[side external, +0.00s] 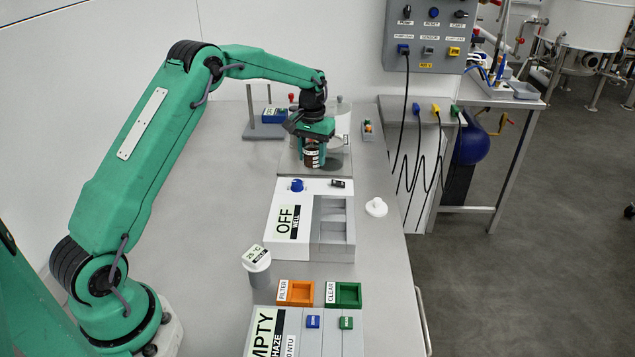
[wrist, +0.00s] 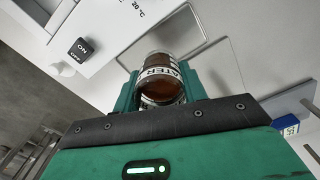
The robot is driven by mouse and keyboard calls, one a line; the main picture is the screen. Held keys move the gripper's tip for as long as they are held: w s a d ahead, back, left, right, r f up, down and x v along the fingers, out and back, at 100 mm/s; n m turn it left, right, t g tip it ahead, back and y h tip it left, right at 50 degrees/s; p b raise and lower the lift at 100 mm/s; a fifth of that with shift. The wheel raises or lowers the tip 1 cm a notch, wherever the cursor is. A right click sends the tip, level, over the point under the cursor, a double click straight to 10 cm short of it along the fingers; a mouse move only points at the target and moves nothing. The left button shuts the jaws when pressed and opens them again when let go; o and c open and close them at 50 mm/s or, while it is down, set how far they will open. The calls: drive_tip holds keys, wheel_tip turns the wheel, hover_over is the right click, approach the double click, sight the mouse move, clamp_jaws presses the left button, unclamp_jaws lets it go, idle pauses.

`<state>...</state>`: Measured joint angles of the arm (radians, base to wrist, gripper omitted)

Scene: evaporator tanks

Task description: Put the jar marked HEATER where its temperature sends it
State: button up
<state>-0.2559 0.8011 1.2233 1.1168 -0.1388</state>
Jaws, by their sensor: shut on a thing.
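My gripper (side external: 312,143) is shut on a brown jar (side external: 312,157) with dark contents, behind the white OFF unit. The jar looks roughly upright in the side view. I cannot tell whether its base touches the surface below. The white unit (side external: 283,238) has a display reading OFF and WELL, a blue knob (side external: 297,185) and a grey compartmented tray (side external: 334,222).
An orange FILTER bin (side external: 295,293) and green CLEAR bin (side external: 344,294) stand in front, behind an EMPTY/HAZE unit (side external: 265,335). A round white piece (side external: 376,207) lies right. A blue device (side external: 274,116) and a small button box (side external: 368,131) stand at the back. The table's left middle is clear.

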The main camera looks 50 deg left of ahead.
drive_tip(key=shift+f, duration=3.1)
drive_tip(key=shift+f, duration=0.15)
drive_tip(key=o, duration=1.1)
wheel_tip(320, 180, up, 12)
drive_tip(key=shift+r, duration=0.15)
